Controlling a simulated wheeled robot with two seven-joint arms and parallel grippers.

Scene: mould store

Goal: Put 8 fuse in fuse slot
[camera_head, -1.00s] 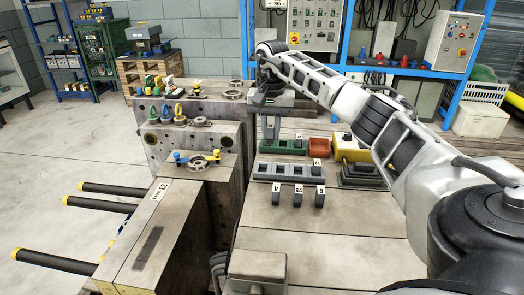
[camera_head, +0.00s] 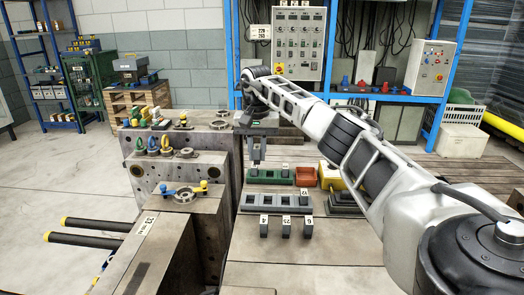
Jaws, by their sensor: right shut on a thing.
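My right gripper (camera_head: 257,154) points down over the left end of a green tray (camera_head: 280,179). It is shut on a dark fuse, whose outline is hard to tell from the fingers. A grey slotted block (camera_head: 276,203) lies in front of the green tray. A fuse labelled 12 (camera_head: 307,203) stands at the block's right end. Three dark fuses stand in a row before the block: one labelled 4 (camera_head: 264,229), one labelled 25 (camera_head: 285,229) and one labelled 6 (camera_head: 308,230). I cannot read which number the held fuse carries. My left gripper is out of view.
A red-brown bin (camera_head: 305,177) and a yellow-and-black box (camera_head: 334,180) stand right of the green tray. Steel mould blocks (camera_head: 180,215) with eyebolts and rings stand left. The bench front (camera_head: 315,252) is bare. My right arm crosses the right side.

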